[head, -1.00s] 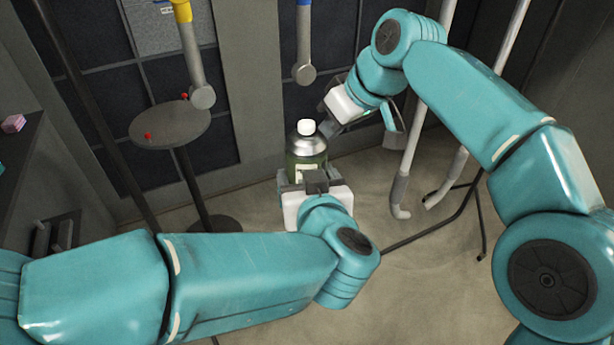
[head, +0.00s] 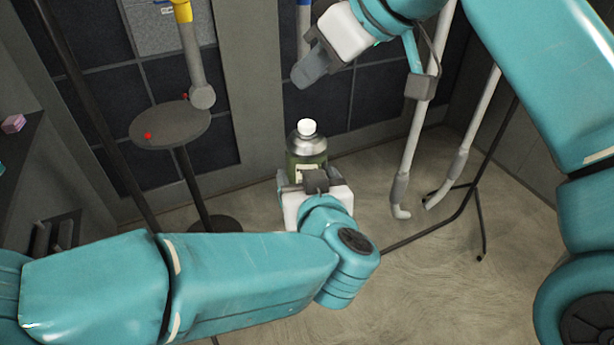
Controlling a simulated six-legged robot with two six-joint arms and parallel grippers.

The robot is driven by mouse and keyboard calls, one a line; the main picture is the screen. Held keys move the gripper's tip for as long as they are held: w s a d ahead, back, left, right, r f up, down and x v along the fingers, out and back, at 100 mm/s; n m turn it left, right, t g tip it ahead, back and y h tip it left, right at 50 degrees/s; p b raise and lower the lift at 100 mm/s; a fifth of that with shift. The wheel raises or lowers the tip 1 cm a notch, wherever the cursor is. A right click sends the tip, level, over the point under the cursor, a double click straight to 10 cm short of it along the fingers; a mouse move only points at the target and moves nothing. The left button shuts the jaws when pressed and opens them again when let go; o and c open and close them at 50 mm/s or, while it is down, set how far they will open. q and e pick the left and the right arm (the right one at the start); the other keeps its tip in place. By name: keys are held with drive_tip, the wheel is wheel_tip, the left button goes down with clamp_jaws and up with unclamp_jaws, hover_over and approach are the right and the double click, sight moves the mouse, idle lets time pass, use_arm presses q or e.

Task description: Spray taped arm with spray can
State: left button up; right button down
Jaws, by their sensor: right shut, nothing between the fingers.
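The spray can (head: 307,146) is a dark green bottle-like can with a silver shoulder, white cap and pale label. It stands upright in my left gripper (head: 312,180), which is shut on its lower part. My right gripper (head: 305,72) is shut and empty, up and above the can, apart from it. A grey hanging arm with a yellow band (head: 182,11) ends in a round joint by the small round table. Another hanging arm with a blue band (head: 304,4) is mostly hidden behind my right gripper.
A small round dark table (head: 170,127) with red bits on it stands at the left. Two pale hanging legs (head: 412,150) and a dark stand foot (head: 455,225) are at the right. A shelf with a pink block (head: 13,123) is at the far left.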

sight(310, 123)
use_arm(q)
drive_tip(key=shift+w, duration=0.1)
use_arm(e)
wheel_tip(310, 123, down, 3)
drive_tip(key=shift+w+f, duration=0.1)
drive_tip(key=shift+f, duration=0.4)
drive_tip(key=shift+f, duration=0.3)
idle(1.5)
